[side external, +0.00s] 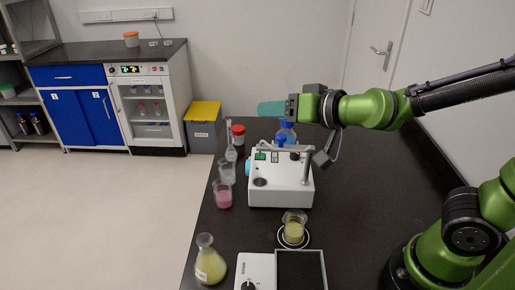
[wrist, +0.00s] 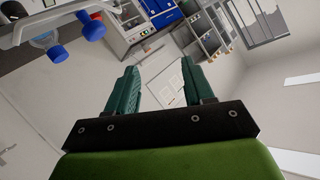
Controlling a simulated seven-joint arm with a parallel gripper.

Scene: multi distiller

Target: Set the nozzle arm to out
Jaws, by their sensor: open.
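The white distiller (side external: 280,187) stands on the dark bench, with green-lit controls on its top and a round dark recess at its front left. A thin grey nozzle arm (side external: 285,148) appears to run leftward across its top from an upright post at the right; its exact setting is hard to tell. My gripper (side external: 272,108) is above and behind the distiller, its teal fingers pointing left and apart from it. In the wrist view, my gripper (wrist: 158,88) is open, with nothing between its fingers.
Blue-capped bottles (side external: 287,132) stand behind the distiller, below my gripper; blue caps (wrist: 60,54) show in the wrist view. A beaker of yellow liquid (side external: 294,231) is in front. Several flasks and beakers line the left edge. The bench to the right is clear.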

